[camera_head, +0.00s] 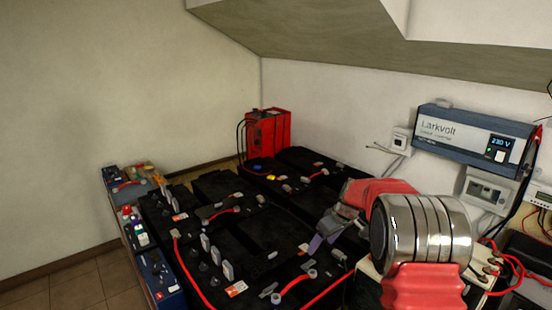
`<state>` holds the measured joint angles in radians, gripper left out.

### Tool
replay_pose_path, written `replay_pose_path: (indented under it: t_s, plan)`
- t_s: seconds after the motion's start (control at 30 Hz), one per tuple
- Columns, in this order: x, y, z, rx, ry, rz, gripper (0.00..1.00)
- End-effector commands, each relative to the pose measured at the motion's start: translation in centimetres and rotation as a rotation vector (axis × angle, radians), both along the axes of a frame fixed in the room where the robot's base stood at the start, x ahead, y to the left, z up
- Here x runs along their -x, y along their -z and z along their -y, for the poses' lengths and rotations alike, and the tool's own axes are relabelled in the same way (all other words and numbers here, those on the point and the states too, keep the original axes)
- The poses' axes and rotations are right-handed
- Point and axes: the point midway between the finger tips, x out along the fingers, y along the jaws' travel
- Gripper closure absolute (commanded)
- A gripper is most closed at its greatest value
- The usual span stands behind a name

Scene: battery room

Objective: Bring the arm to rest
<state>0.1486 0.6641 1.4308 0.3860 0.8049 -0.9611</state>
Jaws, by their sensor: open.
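My arm comes in from the lower right, with a shiny ringed metal joint and red links in front of the camera. My gripper (328,232) is at the far end of the arm, small and partly shaded, over the right part of the black batteries (240,225). Its jaws look apart, and I see nothing held between them. I cannot tell how far above the batteries the fingertips are. The arm hides part of the batteries and of the wall behind it.
A red box (268,132) with black cables stands at the back. Red cables (510,268) lie at the lower right. Smaller coloured batteries (150,265) line the left. Floor (75,288) is clear there.

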Motion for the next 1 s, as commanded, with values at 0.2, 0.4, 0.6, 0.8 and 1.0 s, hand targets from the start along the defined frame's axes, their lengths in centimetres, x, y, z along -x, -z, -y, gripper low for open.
replay_pose_path:
  t_s: [0.2, 0.4, 0.6, 0.8, 1.0]
  plan:
    - [2.4, 2.3, 0.1, -0.025, 0.122, -0.096, 0.34]
    - [6.5, 2.9, 0.1, -0.030, 0.236, -0.189, 0.34]
    - [10.2, 1.3, -0.2, -0.025, 0.322, -0.235, 0.34]
    - [14.5, -1.3, -0.6, -0.012, 0.404, -0.263, 0.34]
    - [18.7, -3.9, -1.1, 0.001, 0.473, -0.270, 0.34]
